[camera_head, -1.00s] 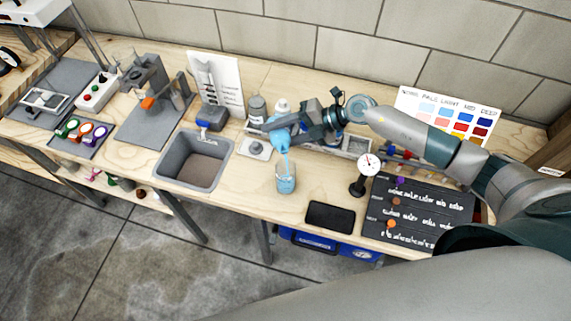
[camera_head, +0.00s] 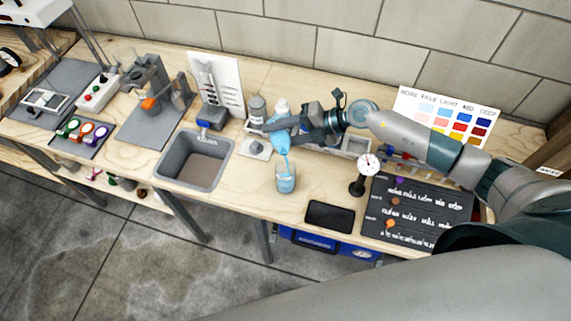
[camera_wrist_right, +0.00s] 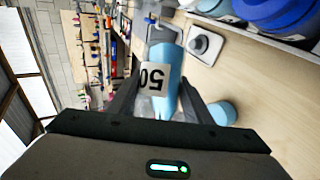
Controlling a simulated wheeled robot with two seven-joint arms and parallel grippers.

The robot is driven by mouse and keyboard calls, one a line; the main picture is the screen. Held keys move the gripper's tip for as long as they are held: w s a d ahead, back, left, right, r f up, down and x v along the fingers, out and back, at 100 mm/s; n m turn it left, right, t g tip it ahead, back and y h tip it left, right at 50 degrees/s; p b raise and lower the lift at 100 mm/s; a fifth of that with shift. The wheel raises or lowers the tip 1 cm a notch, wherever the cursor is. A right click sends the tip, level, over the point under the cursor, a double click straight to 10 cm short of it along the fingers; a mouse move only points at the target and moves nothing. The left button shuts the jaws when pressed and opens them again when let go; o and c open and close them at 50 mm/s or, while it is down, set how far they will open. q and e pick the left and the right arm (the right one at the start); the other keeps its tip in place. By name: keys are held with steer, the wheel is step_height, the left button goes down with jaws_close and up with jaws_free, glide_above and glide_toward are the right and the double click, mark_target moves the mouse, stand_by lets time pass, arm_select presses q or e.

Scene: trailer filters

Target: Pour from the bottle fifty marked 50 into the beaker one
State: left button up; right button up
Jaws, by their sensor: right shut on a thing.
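My right gripper (camera_head: 305,131) is shut on the blue bottle marked 50 (camera_head: 279,132) and holds it tilted above the bench, mouth down. In the right wrist view the label 50 shows on the bottle (camera_wrist_right: 170,69) between my fingers (camera_wrist_right: 160,100). A thin blue stream runs from the bottle's mouth into a clear beaker (camera_head: 286,179), which stands upright on the bench below and has blue liquid in it. The beaker is probably the blue round thing (camera_wrist_right: 222,113) in the right wrist view. My left gripper is not in view.
A grey sink (camera_head: 185,177) lies left of the beaker. A black pad (camera_head: 329,216) and a dial gauge (camera_head: 367,163) stand to its right. Other bottles (camera_head: 257,108) stand behind the held one. A colour chart (camera_head: 452,115) leans near the wall.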

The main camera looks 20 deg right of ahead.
steer(key=shift+s+r, duration=0.2)
steer(key=shift+r, duration=0.15)
stand_by(0.6)
steer(key=shift+w+n+t, duration=0.1)
steer(key=shift+n+t, duration=0.2)
steer(key=shift+t, duration=0.1)
steer(key=shift+r+n+t, duration=0.3)
steer(key=shift+r, duration=0.05)
stand_by(0.9)
steer(key=shift+s+f+n+t, duration=0.1)
steer(key=shift+s+n+t, duration=0.2)
steer(key=shift+t, duration=0.1)
stand_by(1.3)
